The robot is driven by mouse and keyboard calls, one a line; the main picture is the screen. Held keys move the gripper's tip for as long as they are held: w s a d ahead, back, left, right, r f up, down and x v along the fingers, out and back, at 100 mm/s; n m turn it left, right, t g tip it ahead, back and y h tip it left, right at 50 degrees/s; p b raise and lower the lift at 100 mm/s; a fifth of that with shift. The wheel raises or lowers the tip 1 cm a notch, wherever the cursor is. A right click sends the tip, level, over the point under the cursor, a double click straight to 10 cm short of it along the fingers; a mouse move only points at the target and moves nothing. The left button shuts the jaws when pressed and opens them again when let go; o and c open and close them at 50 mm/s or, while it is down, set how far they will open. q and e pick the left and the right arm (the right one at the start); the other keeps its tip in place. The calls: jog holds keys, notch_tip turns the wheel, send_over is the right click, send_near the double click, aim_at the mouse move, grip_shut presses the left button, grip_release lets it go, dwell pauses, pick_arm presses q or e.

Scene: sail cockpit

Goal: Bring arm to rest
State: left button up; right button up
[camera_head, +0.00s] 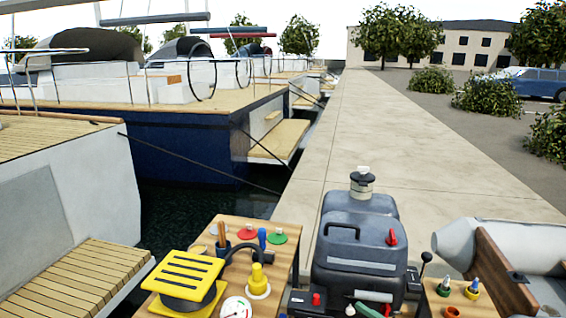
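Neither of my grippers shows in the head view, and I see no arm link that I can be sure is mine. How the arms are held cannot be told from this picture. Near the front, a wooden table (284,235) carries a yellow slatted block (183,276), a yellow fitting on a pale round base (258,280), a white round gauge (236,308), and red and green discs with small knobs. A dark grey moulded unit (360,250) with a handle, a red knob and a black-and-pale cap stands right of the table.
A second wooden surface (490,303) with small bottles is at the lower right, beside a grey inflatable tube (505,243). A concrete quay (420,150) runs back, clear. Moored boats, including a blue-hulled one (190,150), and dark water (175,218) lie left.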

pick_arm(q)
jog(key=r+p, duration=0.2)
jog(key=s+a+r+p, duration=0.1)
jog(key=p, duration=0.1)
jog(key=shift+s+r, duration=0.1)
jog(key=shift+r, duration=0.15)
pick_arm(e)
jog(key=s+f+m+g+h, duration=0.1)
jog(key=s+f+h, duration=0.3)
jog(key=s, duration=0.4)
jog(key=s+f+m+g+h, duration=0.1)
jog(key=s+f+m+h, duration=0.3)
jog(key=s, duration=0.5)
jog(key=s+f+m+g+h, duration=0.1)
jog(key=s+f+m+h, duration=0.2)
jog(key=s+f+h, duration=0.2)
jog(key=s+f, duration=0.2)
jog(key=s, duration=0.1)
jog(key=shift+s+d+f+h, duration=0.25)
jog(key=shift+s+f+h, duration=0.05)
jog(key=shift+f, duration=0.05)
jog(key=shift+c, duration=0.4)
